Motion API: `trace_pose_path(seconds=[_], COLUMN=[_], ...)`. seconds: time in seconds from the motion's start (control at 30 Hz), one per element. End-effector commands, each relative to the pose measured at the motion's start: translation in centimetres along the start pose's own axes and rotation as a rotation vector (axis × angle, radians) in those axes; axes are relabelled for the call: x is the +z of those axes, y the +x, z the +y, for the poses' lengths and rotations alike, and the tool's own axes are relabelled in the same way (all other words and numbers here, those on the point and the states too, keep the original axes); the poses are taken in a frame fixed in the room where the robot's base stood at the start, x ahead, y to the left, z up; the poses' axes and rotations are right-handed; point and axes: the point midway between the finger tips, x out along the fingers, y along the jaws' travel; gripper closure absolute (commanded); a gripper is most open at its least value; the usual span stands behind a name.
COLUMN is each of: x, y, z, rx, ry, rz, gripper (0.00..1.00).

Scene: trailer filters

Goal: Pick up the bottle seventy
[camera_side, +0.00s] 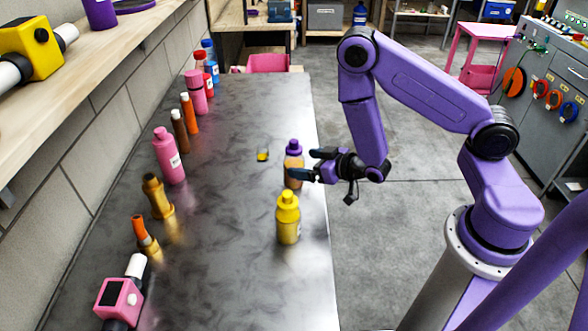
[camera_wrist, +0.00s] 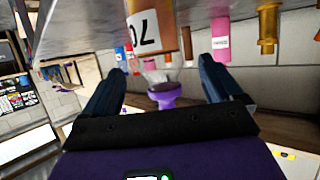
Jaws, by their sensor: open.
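The bottle labelled 70 stands upright on the metal table, an amber bottle (camera_side: 293,172) with a purple cap. In the wrist view the picture is inverted, and its white label with "70" (camera_wrist: 145,35) hangs from the top, with the purple cap (camera_wrist: 166,95) below. My gripper (camera_side: 308,164) is at the bottle's right side in the side view, level with its body. In the wrist view my gripper (camera_wrist: 158,68) is open, one dark finger to each side of the bottle. Whether either finger touches it cannot be told.
A yellow bottle (camera_side: 288,218) stands close in front of the bottle. A pink bottle (camera_side: 168,156) and several other bottles line the wall side. The table (camera_side: 220,220) is clear in the middle.

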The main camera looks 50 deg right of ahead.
Motion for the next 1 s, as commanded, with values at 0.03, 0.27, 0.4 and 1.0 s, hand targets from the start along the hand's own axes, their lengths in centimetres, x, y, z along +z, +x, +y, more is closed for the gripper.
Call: trace_pose_path(seconds=[0.03,0.27,0.4,1.0], x=[0.0,-0.1,-0.1,0.0], y=[0.5,2.6,4.7,6.9], z=[0.1,0.1,0.1,0.1], rx=[0.002,0.002,0.003,0.001], ry=[0.001,0.001,0.001,-0.001], rz=[0.001,0.002,0.002,-0.001], gripper=[0.08,0.08,0.08,0.37])
